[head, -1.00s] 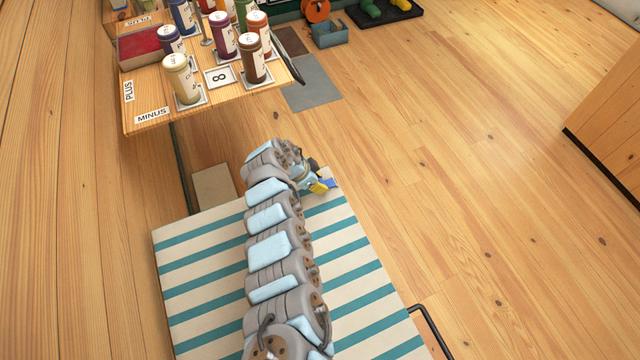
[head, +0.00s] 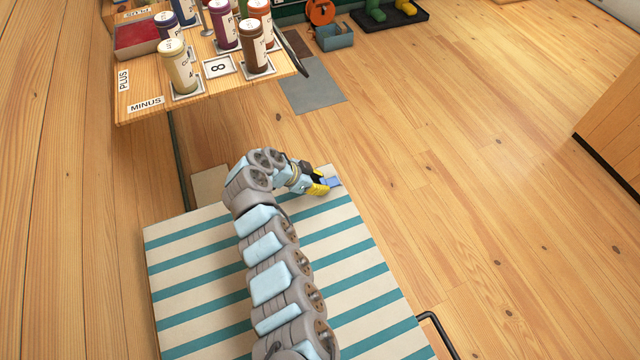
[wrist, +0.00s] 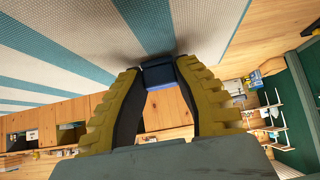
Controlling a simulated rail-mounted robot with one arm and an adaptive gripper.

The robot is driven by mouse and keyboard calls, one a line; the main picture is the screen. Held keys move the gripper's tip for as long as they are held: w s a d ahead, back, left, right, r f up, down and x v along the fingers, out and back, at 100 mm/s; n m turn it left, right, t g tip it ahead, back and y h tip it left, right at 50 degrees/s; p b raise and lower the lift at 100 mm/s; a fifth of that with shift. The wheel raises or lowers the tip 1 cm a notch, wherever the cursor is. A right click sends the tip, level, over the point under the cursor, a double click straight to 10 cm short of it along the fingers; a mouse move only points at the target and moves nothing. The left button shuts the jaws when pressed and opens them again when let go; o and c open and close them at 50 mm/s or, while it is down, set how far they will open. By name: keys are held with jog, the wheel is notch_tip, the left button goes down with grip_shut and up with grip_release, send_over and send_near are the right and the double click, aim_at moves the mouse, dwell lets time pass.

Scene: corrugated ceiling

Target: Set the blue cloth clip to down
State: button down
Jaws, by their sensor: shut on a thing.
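The blue cloth clip (head: 333,181) sits at the far right corner of the striped cloth (head: 190,262) in the head view. It also shows in the wrist view (wrist: 158,75), between the yellow fingertips at the cloth's edge. My gripper (head: 324,184) has yellow fingers and is shut on the clip. The wrist view shows a finger on either side of the clip, with my gripper (wrist: 160,72) reaching to the cloth edge. The fingers partly hide the clip, and whether its lever is up or down I cannot tell.
A wooden stand (head: 150,95) with labelled bottles, PLUS and MINUS signs and a red box (head: 137,38) stands at the upper left. A black bar (head: 436,325) sticks out beside the cloth's right edge. The wooden floor (head: 470,190) to the right is clear.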

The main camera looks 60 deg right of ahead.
dwell(0.3)
jog(key=c, duration=0.7)
grip_release()
jog(key=v, duration=1.2)
jog(key=shift+w, duration=0.1)
